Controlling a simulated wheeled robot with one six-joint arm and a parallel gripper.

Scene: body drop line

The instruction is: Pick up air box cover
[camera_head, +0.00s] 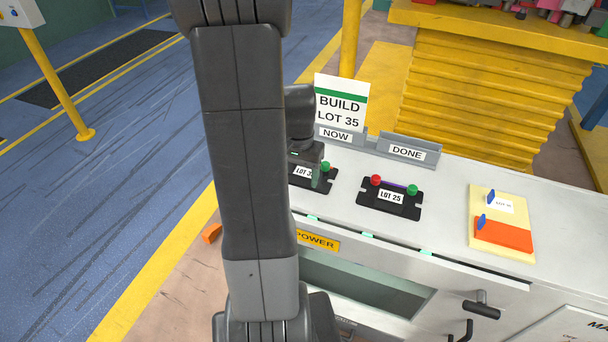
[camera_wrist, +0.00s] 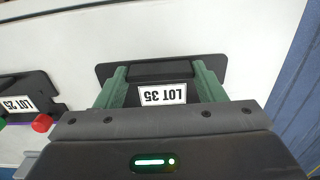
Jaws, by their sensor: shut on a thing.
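The air box cover appears to be the black flat part labelled LOT 35 (camera_head: 301,172), on the light bench top and partly hidden by my arm. In the wrist view the black LOT 35 part (camera_wrist: 162,94) lies between my two green fingers. My gripper (camera_wrist: 160,72) is shut on its raised middle, one finger on each side. In the head view my gripper (camera_head: 316,174) points down at the part. I cannot tell whether the part is clear of the bench.
A similar black LOT 25 part (camera_head: 390,197) with red and green knobs lies to the right. A BUILD LOT 35 sign (camera_head: 341,105) and grey NOW (camera_head: 342,135) and DONE (camera_head: 408,151) holders stand behind. A yellow-and-orange board (camera_head: 503,235) lies farther right.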

